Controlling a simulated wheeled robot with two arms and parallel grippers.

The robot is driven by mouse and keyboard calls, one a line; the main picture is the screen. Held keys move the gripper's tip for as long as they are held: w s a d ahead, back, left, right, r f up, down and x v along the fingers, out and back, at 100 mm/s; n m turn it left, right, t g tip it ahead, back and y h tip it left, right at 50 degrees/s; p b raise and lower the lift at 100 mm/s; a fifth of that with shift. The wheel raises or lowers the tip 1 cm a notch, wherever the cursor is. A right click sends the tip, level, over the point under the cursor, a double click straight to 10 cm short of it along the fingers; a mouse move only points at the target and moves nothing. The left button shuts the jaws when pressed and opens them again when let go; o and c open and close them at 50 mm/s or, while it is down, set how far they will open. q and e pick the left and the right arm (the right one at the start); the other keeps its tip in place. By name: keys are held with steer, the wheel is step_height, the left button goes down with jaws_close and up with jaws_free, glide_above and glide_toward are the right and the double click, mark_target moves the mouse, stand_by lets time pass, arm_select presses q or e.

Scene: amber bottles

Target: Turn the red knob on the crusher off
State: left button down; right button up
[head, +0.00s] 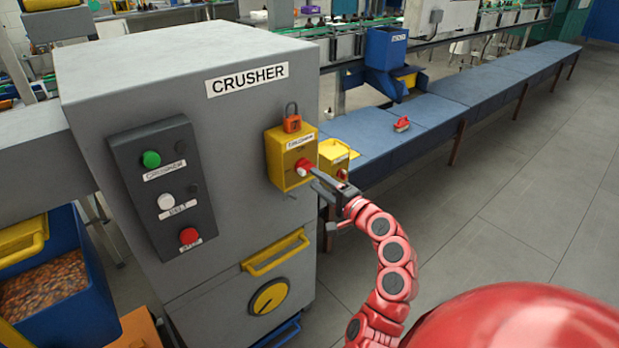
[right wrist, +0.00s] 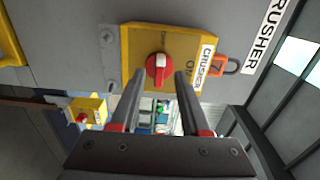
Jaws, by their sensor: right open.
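The grey crusher (head: 217,130) stands at the left of the head view. A yellow switch box (head: 279,170) on it carries the red knob (head: 304,167). In the right wrist view the red knob (right wrist: 159,68) has a white bar across its face, and an "ON" mark shows beside it on the yellow plate (right wrist: 138,49). My right gripper (head: 316,180) is open and points at the knob. In the wrist view its two fingers lie on either side of the knob with gaps. I cannot tell whether the tips reach around it. My left gripper is not in view.
An orange padlock (head: 292,123) hangs on the switch box. A button panel (head: 165,185) and a yellow handle (head: 275,255) sit on the crusher. A second yellow box (head: 335,157) stands behind. A blue bench (head: 500,88) runs back right; the floor there is clear.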

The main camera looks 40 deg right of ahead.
steer(key=s+d+b, duration=0.1)
steer(key=s, duration=1.2)
steer(key=shift+b, duration=0.4)
steer(key=shift+w, duration=0.1)
